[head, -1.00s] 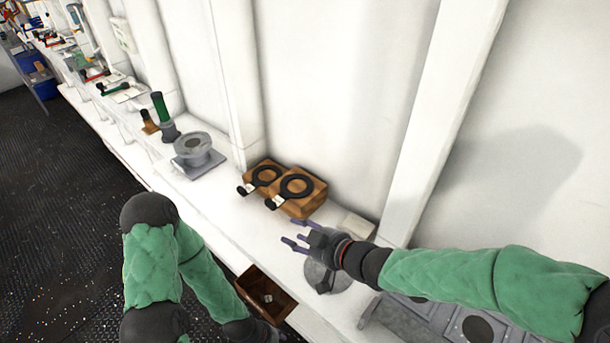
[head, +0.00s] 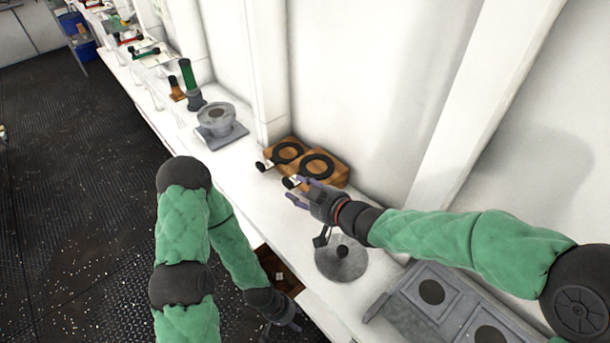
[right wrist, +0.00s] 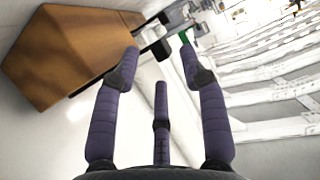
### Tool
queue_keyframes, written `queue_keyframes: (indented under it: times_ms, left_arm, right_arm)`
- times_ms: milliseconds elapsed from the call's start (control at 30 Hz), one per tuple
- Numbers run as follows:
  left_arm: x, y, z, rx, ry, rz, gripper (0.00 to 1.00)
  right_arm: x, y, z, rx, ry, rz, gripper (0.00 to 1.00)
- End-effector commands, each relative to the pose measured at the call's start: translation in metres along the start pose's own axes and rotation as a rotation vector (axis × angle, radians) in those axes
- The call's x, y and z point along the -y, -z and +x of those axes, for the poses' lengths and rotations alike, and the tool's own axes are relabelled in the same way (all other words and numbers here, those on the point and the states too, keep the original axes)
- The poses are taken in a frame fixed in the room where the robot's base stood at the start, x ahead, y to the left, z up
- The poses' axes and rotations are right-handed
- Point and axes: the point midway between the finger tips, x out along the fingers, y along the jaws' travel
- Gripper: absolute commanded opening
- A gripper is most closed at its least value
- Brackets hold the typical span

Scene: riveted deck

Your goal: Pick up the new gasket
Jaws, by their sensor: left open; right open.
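Two black ring gaskets, a left one (head: 276,151) and a right one (head: 331,162), lie side by side on a wooden block (head: 337,183) against the wall. Each has a tab with a white label at its front; I cannot tell which is new. My right gripper (head: 297,190) is open and empty, its fingers close to the right gasket's tab. In the right wrist view, the block (right wrist: 65,55) is at upper left, and a dark tab (right wrist: 161,49) shows beyond the open fingers (right wrist: 160,65). My left gripper (head: 283,327) hangs low by the bench edge, open.
A round grey flange with a knob (head: 342,262) stands on the bench below my right gripper. A grey panel (head: 440,305) is at lower right. A brown open box (head: 290,284) is by the front edge. A grey flanged fitting (head: 215,120) stands to the left.

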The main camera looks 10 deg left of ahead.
Motion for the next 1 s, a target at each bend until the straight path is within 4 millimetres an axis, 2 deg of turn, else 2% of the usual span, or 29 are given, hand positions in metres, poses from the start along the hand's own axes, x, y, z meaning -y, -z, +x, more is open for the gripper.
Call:
queue_keyframes:
  times_ms: [100,200,467,600,633,1000]
  left_arm:
    - [0.002,0.000,0.005,0.000,0.000,0.000,0.51]
    - [0.002,0.000,0.006,0.000,0.000,0.000,0.51]
    - [0.002,0.000,0.006,0.000,0.000,0.000,0.51]
    - [0.002,0.000,0.006,0.000,0.000,0.000,0.51]
    - [0.002,0.000,0.006,0.000,0.000,0.000,0.51]
    - [0.002,0.000,0.006,0.000,0.000,0.000,0.51]
  right_arm:
    - [0.001,-0.002,0.017,0.001,0.002,0.000,0.43]
    - [0.000,-0.001,0.023,0.002,0.001,0.000,0.43]
    - [0.000,0.000,0.024,0.000,0.000,0.000,0.43]
    - [0.000,0.000,0.024,0.000,0.000,0.000,0.04]
    - [0.000,0.000,0.024,0.000,0.000,0.000,0.00]
    - [0.000,0.001,0.024,0.000,0.000,0.000,0.00]
